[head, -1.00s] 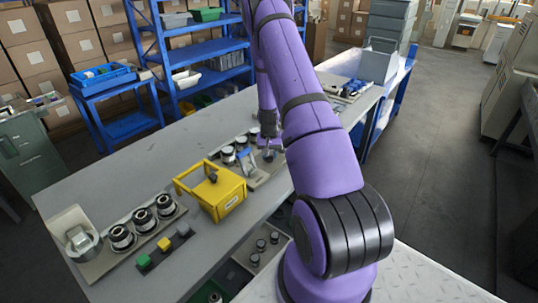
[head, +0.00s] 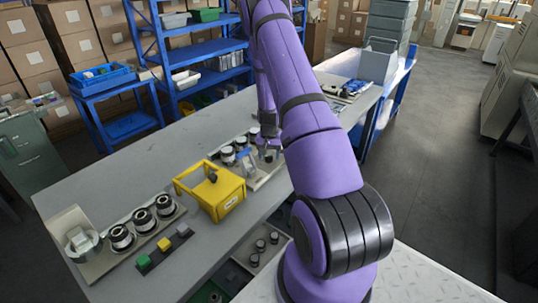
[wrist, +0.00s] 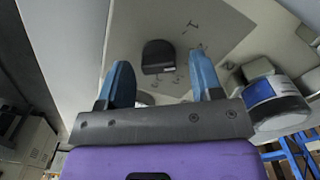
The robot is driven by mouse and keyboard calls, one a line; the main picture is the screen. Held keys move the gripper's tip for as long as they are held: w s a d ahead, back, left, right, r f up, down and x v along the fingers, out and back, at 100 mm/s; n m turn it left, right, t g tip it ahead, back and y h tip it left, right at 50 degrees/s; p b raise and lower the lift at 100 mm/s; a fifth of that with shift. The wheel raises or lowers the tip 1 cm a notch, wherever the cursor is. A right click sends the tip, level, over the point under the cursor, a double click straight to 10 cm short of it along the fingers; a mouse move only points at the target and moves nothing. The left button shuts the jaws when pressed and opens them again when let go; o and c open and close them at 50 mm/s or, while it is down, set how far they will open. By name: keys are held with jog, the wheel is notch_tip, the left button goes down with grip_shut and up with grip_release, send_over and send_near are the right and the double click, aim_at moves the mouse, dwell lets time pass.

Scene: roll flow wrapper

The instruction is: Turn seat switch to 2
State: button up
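A dark knob with a rounded top (wrist: 158,57) stands on a pale panel (wrist: 215,30) in the wrist view. I take it to be the seat switch. Small dark marks lie around it, too small to read, so its setting cannot be told. My gripper (wrist: 160,62) is open, with one blue finger to the left of the knob and one to the right. Clear gaps show on both sides, and I see no contact. In the head view my gripper (head: 269,147) is low over the far station on the grey bench, and the knob cannot be made out there.
A white roll with a blue band (wrist: 275,100) is close on the right in the wrist view. A yellow box with a handle (head: 220,192) and a row of dark-and-silver rolls (head: 143,222) stand on the bench (head: 120,172). A blue shelf (head: 200,50) is behind.

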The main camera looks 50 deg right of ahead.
notch_tip(320, 180, up, 11)
dwell(0.7)
jog(key=shift+f, duration=0.1)
jog(key=s+a+r+n+t, duration=0.1)
jog(key=s+a+r+n, duration=0.15)
jog(key=a+r, duration=0.95)
jog(key=s+a+r+n+t, duration=0.25)
jog(key=a+r, duration=0.75)
jog(key=r, duration=0.5)
jog(key=s+a+r+n+t, duration=0.1)
jog(key=s+a+r, duration=0.3)
jog(key=s, duration=0.6)
jog(key=s+a+r+n, duration=0.4)
jog(key=s+a, duration=0.5)
jog(key=s, duration=0.2)
jog(key=shift+a+t, duration=0.15)
jog(key=shift+t, duration=0.2)
